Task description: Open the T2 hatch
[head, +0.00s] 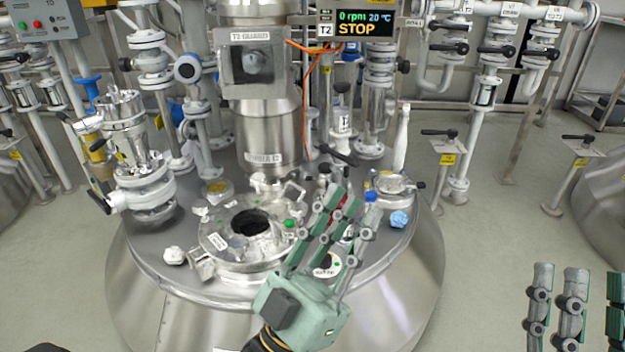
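The T2 hatch (216,226) is a round metal fitting on top of the T2 vessel (150,268). It has a dark round centre, pale clamp-like parts at its rim and a bracket at its front left. I cannot tell whether the dark centre is glass or an opening. My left gripper (346,208) is green and grey, just right of the hatch in the head view. Its fingers are extended and apart, with nothing seen held, and they hide part of the vessel top. My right gripper (572,290) is at the lower right, away from the vessel, with fingers straight and spread.
A motor column (268,125) rises behind the hatch. A valve assembly (140,160) stands at the left of the vessel top. A display (355,24) reads STOP.

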